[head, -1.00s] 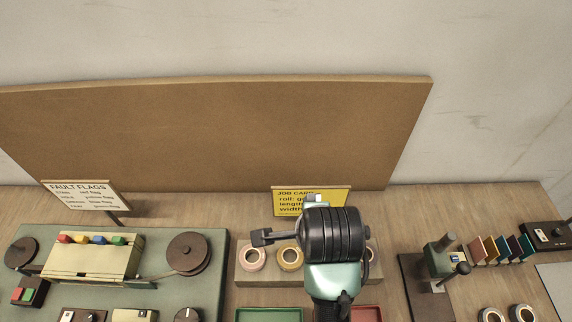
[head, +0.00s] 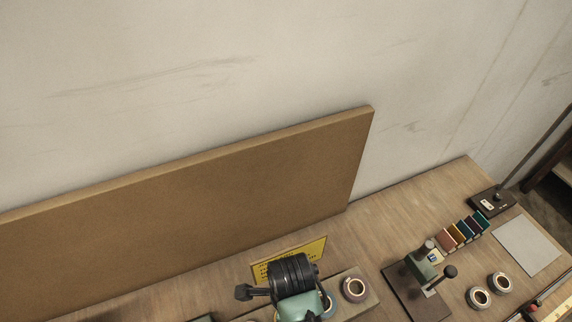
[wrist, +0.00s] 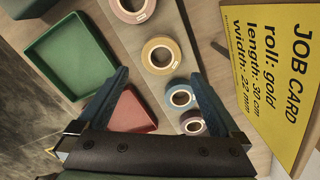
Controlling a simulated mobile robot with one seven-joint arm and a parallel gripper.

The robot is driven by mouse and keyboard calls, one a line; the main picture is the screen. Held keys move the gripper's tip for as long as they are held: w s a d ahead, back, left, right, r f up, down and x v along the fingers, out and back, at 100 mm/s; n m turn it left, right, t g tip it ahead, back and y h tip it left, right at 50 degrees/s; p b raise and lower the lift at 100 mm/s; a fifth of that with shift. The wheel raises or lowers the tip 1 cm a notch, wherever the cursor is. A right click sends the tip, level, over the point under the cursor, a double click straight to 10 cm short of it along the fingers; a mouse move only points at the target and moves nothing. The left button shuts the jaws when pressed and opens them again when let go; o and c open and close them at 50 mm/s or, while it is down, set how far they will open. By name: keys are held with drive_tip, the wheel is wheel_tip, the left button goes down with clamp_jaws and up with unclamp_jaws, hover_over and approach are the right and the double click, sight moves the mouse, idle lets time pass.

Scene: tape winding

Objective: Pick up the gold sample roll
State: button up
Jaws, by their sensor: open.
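The gold sample roll (wrist: 149,46) lies on a pale strip in the wrist view, between a pink roll (wrist: 121,12) and a blue roll (wrist: 175,88). A purple roll (wrist: 186,117) is beyond the blue one. My gripper (wrist: 160,76) is open and empty, its two dark blue fingers spread wide. The gold roll appears just ahead of the gap between the fingertips, not between them. In the head view my arm hides the gold roll; the purple roll (head: 346,293) shows at its right.
The yellow job card (head: 276,268) stands behind the rolls and reads gold in the wrist view (wrist: 262,70). Green (wrist: 50,62) and red (wrist: 130,124) trays are beside the roll strip. A lever device (head: 408,280) and white-cored rolls (head: 487,289) are to the right.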

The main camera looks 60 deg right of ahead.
drive_tip(key=shift+w+f+p, duration=0.2)
drive_tip(key=shift+f+p, duration=0.35)
drive_tip(key=shift+f, duration=2.85)
drive_tip(key=c, duration=1.2)
drive_tip(key=shift+o, duration=0.2)
